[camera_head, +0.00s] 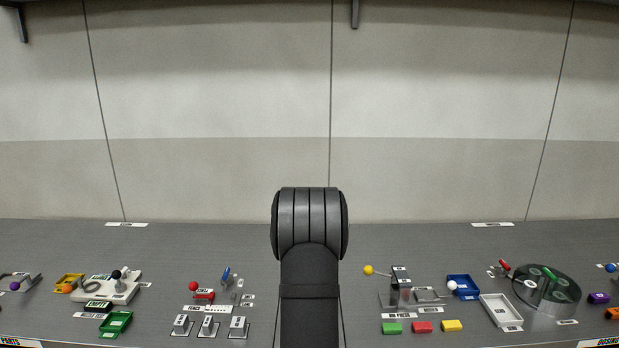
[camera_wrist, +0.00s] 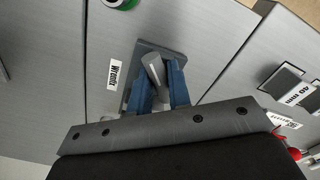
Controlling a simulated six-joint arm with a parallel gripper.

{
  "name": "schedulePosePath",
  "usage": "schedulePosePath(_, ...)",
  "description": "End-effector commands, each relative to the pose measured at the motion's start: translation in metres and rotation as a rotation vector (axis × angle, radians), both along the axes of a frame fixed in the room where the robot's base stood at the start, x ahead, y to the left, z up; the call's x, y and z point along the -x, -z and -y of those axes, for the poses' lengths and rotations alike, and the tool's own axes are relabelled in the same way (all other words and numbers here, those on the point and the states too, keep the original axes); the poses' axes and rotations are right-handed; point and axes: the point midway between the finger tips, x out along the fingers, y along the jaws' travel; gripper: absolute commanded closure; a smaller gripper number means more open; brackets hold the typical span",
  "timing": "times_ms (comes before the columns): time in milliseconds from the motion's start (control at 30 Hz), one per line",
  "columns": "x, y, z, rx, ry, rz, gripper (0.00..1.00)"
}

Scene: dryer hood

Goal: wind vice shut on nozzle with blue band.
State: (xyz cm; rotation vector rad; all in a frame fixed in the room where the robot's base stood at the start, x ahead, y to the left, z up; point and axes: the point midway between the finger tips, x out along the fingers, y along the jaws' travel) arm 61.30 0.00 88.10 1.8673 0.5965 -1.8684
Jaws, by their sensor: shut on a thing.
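In the wrist view, my gripper (camera_wrist: 160,82) has two blue fingers shut on a grey rod-like piece (camera_wrist: 154,70). The piece stands at a dark grey plate (camera_wrist: 158,47) beside a label that seems to read "Wrench" (camera_wrist: 114,74). The piece's lower part is hidden between the fingers. In the head view, my arm hides the gripper. A small red device with a red ball (camera_head: 193,286) stands left of my arm and may be the vice. A blue piece (camera_head: 226,275) stands upright near it; I cannot tell whether it is the nozzle.
In the wrist view, a green-rimmed round part (camera_wrist: 121,3) is at the top and a "40 mm" label (camera_wrist: 291,85) is at the right. In the head view, a press with a yellow ball (camera_head: 369,270), trays and coloured blocks stand to the right. The rear bench is mostly clear.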

Motion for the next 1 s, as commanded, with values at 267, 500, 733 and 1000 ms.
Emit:
schedulePosePath(267,-0.0006,-0.0006,0.0001,0.0,0.098,0.002,1.0)
schedulePosePath(500,-0.0006,-0.0004,0.0001,-0.001,0.142,0.002,1.0)
schedulePosePath(733,-0.0004,0.0,0.0002,0.0,0.298,0.001,0.99)
schedulePosePath(1000,-0.0002,0.0004,0.0004,0.0,0.307,0.001,0.99)
